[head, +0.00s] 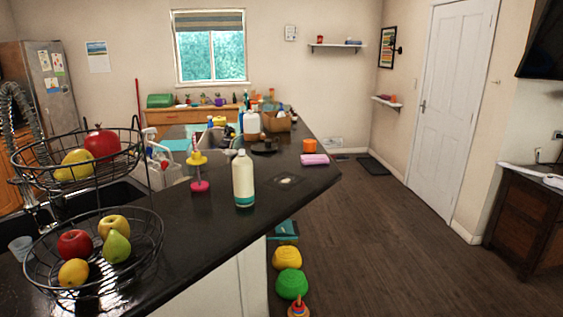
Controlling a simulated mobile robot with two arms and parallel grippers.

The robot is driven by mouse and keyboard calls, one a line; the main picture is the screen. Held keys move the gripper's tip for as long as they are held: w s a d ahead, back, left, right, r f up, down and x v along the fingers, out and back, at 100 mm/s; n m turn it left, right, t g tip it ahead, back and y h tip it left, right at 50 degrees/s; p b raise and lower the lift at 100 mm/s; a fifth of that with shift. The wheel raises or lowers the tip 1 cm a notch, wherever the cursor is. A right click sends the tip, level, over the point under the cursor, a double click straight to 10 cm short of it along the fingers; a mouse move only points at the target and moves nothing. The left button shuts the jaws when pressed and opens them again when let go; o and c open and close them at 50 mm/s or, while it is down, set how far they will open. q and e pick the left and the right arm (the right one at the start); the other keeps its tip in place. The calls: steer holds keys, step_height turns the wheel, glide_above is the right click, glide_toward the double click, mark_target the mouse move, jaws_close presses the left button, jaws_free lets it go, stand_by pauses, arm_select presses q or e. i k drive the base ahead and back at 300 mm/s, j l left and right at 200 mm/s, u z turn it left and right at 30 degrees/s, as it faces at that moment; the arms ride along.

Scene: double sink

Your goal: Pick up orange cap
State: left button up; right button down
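A small orange cap-like object (309,146) sits on the dark counter (290,205) near its far right edge, just behind a pink pack (315,159). It looks like a short orange cylinder; its details are too small to tell. Neither of my grippers shows in the head view, so I cannot see whether they are open or shut.
A white bottle (243,180) and a yellow-and-pink brush (198,171) stand on the counter. A two-tier wire fruit basket (93,262) is at the near left, by the sink. Colored objects, including a green one (291,284), are low beside the counter. The floor (400,240) at right is open.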

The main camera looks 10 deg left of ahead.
mark_target(308, 145)
steer(key=i+l+u, duration=0.3)
steer(key=i+l, duration=0.35)
steer(key=i, duration=0.2)
steer(key=i+l+u, duration=0.3)
steer(key=i+l, duration=0.4)
steer(key=l, duration=0.15)
